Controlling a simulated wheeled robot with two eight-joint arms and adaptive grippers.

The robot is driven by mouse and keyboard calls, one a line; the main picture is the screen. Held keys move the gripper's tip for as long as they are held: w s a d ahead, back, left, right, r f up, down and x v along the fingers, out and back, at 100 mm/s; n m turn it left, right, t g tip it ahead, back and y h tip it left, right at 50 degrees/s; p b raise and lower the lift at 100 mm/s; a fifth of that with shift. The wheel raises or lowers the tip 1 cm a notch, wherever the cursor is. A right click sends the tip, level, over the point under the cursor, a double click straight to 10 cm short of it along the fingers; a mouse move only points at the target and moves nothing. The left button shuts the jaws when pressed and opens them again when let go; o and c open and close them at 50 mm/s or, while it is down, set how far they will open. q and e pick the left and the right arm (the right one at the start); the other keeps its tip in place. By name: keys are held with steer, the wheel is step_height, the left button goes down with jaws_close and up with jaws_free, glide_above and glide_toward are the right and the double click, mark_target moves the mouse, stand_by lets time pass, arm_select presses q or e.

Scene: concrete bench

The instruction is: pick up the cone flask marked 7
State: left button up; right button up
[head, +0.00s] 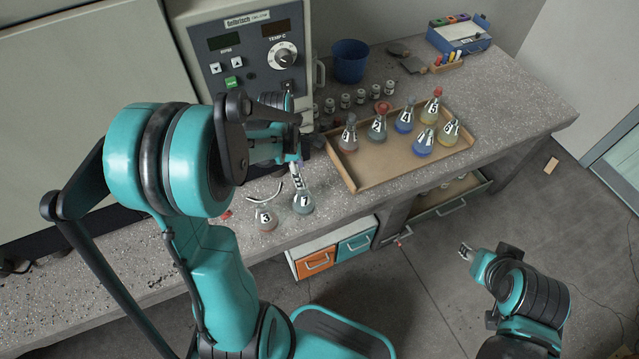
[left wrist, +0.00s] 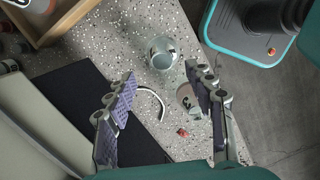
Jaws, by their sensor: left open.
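The cone flask marked 7 (head: 303,203) stands upright on the bench left of the tray, with greyish clear contents; its mark is small and could be a 1. It also shows in the left wrist view (left wrist: 161,54), just beyond my fingertips. My left gripper (head: 293,163) is open and hangs above and behind this flask, its fingers apart from each other (left wrist: 160,75); I cannot tell whether they touch its neck. A flask marked 3 (head: 266,219) stands to its left, partly behind a finger in the left wrist view (left wrist: 186,96). My right gripper (head: 466,252) is off the bench.
A wooden tray (head: 350,177) holds several other marked flasks. A curved white piece (left wrist: 153,103) and a small red piece (left wrist: 182,132) lie near the flasks. The bench front edge is close.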

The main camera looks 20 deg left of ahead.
mark_target(303, 197)
arm_select(q)
steer(key=f, duration=0.1)
steer(key=f+b, duration=0.1)
steer(key=shift+s+d+f, duration=0.1)
steer(key=shift+s+f, duration=0.15)
steer(key=shift+f, duration=0.05)
steer(key=f, duration=0.1)
steer(key=f+b, duration=0.2)
steer(key=f, duration=0.1)
steer(key=shift+w, duration=0.25)
steer(key=shift+d+f+b, duration=0.1)
steer(key=shift+f+b, duration=0.25)
steer(key=shift+c, duration=0.7)
steer(key=shift+r, duration=0.1)
jaws_close()
arm_select(e)
steer(key=f, duration=0.3)
steer(key=shift+s+f, duration=0.3)
